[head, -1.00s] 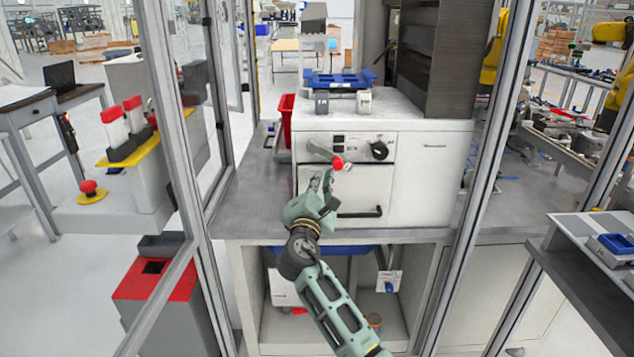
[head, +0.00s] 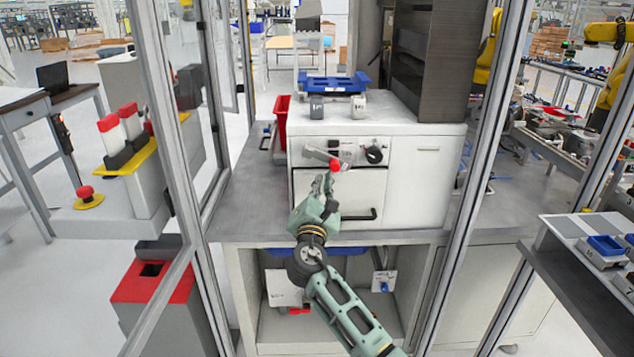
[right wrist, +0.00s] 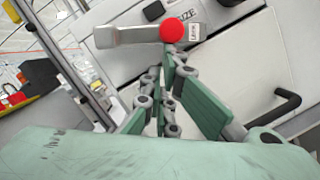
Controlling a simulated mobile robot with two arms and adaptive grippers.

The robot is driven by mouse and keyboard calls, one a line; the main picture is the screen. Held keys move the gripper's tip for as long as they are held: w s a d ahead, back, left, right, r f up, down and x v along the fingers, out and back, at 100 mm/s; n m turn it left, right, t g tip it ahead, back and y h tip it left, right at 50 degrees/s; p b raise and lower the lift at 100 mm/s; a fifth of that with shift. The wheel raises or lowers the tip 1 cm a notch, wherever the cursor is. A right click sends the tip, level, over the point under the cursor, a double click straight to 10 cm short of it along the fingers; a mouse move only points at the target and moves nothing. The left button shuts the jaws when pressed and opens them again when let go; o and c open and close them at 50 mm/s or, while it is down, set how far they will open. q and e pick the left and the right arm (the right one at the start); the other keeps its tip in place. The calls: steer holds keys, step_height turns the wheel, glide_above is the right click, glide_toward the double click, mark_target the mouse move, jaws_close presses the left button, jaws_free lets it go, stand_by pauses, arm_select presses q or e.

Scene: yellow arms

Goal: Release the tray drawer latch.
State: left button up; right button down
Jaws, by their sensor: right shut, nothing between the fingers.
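The latch is a grey lever (head: 318,154) with a red ball end (head: 335,165) on the front of the white machine, above the drawer front (head: 355,188). The lever slants down to the right in the head view. In the right wrist view the lever (right wrist: 130,35) and red ball (right wrist: 172,29) lie just beyond the fingers. My right gripper (head: 325,181) is shut and empty, with its fingertips just below and left of the red ball. I cannot tell whether they touch it. Its fingers also show in the right wrist view (right wrist: 170,75). My left gripper is not in view.
A black drawer handle (head: 358,215) sticks out below right of my gripper. A black dial (head: 374,155) is right of the lever. Metal frame posts (head: 480,180) stand on both sides. A blue tray (head: 336,85) sits on top of the machine.

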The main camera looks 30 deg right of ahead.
steer(key=n+p, duration=0.1)
steer(key=n, duration=0.1)
steer(key=s+d+r+n+t+p, duration=0.1)
steer(key=p, duration=0.1)
steer(key=d+n+y+p, duration=0.1)
steer(key=n, duration=0.1)
steer(key=shift+s+d+r+n+t, duration=0.1)
steer(key=shift+s+r+n+t, duration=0.1)
steer(key=shift+r+n+t, duration=0.15)
stand_by(0.4)
